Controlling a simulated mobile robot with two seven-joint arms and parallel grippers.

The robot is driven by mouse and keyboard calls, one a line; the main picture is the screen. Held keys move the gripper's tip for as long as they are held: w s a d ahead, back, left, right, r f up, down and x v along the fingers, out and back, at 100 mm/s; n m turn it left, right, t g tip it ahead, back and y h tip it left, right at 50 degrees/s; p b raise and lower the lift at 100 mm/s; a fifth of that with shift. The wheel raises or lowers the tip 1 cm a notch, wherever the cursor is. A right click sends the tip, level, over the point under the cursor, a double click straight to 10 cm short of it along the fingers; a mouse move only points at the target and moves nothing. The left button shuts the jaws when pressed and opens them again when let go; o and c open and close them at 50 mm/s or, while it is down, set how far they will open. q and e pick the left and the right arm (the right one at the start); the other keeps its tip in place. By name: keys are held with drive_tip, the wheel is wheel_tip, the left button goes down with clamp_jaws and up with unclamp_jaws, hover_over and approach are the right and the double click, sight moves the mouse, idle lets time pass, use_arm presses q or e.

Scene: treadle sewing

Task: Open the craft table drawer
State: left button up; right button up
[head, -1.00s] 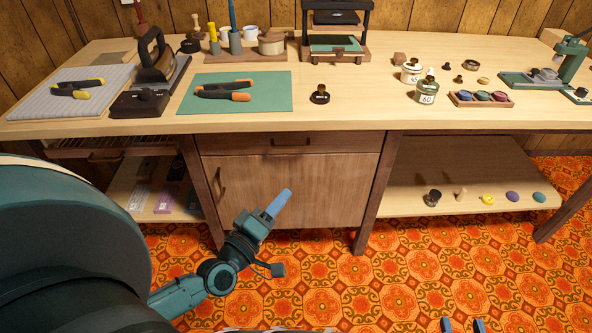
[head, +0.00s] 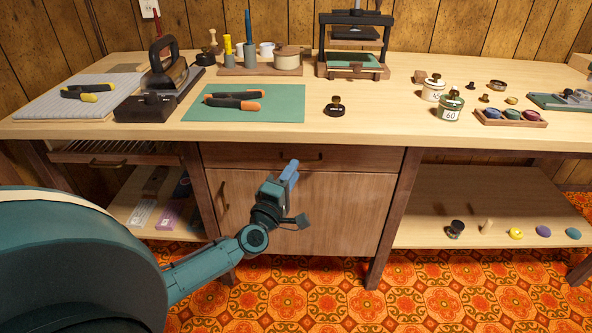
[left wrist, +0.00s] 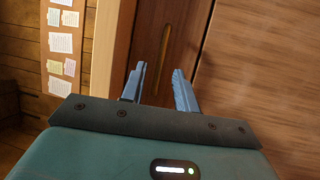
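The craft table (head: 420,140) has a shut wooden drawer (head: 240,157) under its top, above a cabinet door (head: 335,215). The drawer's dark handle (head: 319,156) is partly covered by my left gripper (head: 291,170) in the head view. In the left wrist view, the drawer front (left wrist: 152,62) shows a long, narrow handle (left wrist: 166,42), ahead of and roughly between the fingertips. My left gripper (left wrist: 159,84) is open and empty there, with a clear gap between its fingers. I cannot tell how far the fingertips are from the handle. My right gripper is out of view.
The tabletop holds a green mat (head: 285,100) with pliers, a press (head: 352,45), jars (head: 451,107) and a tray of coloured discs (head: 510,118). A side shelf (head: 430,200) holds small items. Patterned floor lies in front.

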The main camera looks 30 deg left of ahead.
use_arm(q)
drive_tip(key=shift+x, duration=1.35)
clamp_jaws()
